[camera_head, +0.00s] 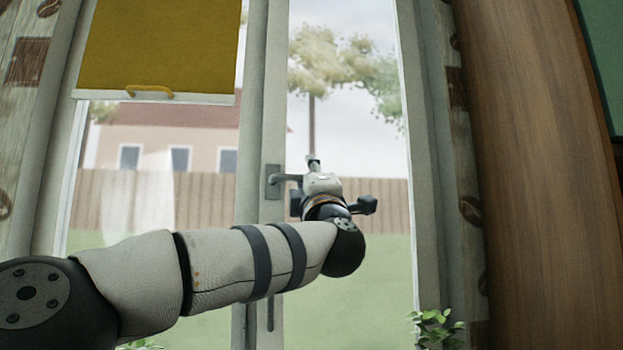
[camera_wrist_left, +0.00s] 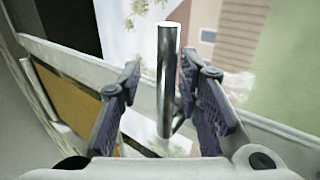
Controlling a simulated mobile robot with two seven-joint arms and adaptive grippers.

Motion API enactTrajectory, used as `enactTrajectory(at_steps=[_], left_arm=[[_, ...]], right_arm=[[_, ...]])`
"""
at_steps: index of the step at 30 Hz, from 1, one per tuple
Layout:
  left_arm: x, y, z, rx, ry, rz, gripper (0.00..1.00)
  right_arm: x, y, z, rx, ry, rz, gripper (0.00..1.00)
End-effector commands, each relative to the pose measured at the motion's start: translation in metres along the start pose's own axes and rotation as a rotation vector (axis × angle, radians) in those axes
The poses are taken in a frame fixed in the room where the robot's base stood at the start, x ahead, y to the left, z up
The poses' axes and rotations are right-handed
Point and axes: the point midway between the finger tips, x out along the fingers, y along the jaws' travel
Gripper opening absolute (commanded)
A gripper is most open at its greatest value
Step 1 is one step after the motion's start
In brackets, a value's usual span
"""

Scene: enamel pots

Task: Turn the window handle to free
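The window handle (camera_head: 273,182) is a grey metal lever on a plate on the middle window frame. Its lever points right, roughly level, in the head view. My left gripper (camera_head: 305,182) is at the lever's right end. In the left wrist view, the handle's shiny bar (camera_wrist_left: 167,85) stands between the two fingers of my left gripper (camera_wrist_left: 168,105). The fingers are open, with a clear gap on the bar's left side and a narrower one on its right. The gripper's body hides part of the handle in the head view. My right gripper is not in view.
A yellow blind (camera_head: 160,45) with a handle covers the upper left pane. A wooden panel (camera_head: 535,170) stands at the right. A green plant (camera_head: 436,330) is at the lower right. The right pane behind my gripper shows garden and fence.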

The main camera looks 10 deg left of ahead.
Motion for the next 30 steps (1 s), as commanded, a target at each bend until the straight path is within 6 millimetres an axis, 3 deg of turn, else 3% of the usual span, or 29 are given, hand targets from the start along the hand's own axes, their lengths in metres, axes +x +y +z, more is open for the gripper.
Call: enactTrajectory(at_steps=[7, 11, 24, 30], left_arm=[[-0.001, -0.003, 0.001, 0.002, -0.002, -0.004, 0.33], [-0.012, -0.003, 0.002, 0.002, -0.004, -0.005, 0.33], [-0.108, -0.002, 0.001, 0.001, -0.003, -0.004, 0.33], [-0.121, -0.001, 0.0, 0.0, -0.001, -0.002, 0.33]], right_arm=[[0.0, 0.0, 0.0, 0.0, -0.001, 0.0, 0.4], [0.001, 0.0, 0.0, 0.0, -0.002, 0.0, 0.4], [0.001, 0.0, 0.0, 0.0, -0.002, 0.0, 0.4], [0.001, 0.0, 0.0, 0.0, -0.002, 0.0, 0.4]])
